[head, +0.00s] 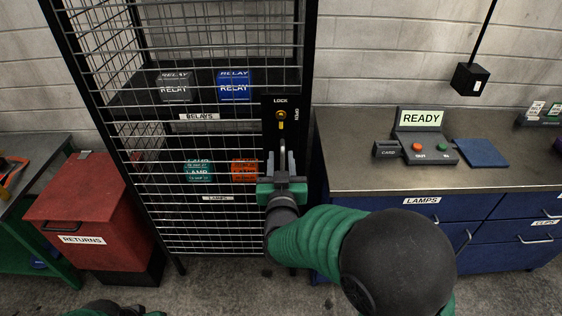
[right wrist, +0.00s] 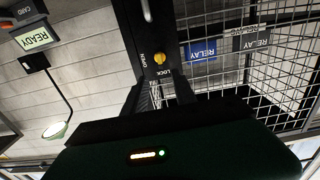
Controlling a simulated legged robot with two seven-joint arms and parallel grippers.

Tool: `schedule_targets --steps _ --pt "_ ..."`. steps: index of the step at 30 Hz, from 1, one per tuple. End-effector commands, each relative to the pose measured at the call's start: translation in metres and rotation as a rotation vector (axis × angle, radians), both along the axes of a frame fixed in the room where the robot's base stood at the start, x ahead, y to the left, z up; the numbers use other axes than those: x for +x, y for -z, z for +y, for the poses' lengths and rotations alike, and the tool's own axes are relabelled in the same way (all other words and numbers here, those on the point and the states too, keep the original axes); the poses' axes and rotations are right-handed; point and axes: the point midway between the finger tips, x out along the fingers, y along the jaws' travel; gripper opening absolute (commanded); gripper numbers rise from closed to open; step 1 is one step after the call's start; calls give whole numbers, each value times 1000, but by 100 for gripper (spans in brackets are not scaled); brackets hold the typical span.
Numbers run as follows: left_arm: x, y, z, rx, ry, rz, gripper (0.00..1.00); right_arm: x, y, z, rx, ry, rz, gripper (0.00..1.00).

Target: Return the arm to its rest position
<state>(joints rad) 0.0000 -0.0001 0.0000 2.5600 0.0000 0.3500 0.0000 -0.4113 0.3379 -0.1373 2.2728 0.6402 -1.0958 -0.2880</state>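My right gripper (head: 282,162) is in front of the dark door post of the wire cage (head: 215,130), below the yellow lock knob (head: 282,119). Its two fingers look apart, with nothing clearly held between them. A metal door handle (right wrist: 147,10) shows in the right wrist view, apart from the fingers; in the head view the gripper largely covers that area. The knob also shows in the right wrist view (right wrist: 159,58), between the LOCK and OPEN labels. The cage door looks shut. My left gripper is not in view; only a bit of green and black shows at the bottom left.
The cage holds grey (head: 175,86) and blue (head: 234,85) relay boxes, with teal (head: 199,170) and orange (head: 244,170) boxes below. A red returns bin (head: 92,212) stands left. On the right, a counter (head: 360,177) carries a READY console (head: 421,119) and a blue mat (head: 481,153).

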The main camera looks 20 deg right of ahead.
Motion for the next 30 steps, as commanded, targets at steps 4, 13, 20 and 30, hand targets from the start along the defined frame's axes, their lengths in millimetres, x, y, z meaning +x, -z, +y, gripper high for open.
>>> schedule_targets --steps 4,13,20,30 --pt "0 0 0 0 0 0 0 0 0 0 0 0 0 33" --pt "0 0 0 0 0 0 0 -1 3 0 7 -9 16 33" --pt "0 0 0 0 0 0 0 -47 94 7 138 -189 475 33" --pt "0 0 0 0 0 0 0 -241 194 -22 202 -231 1274 33"
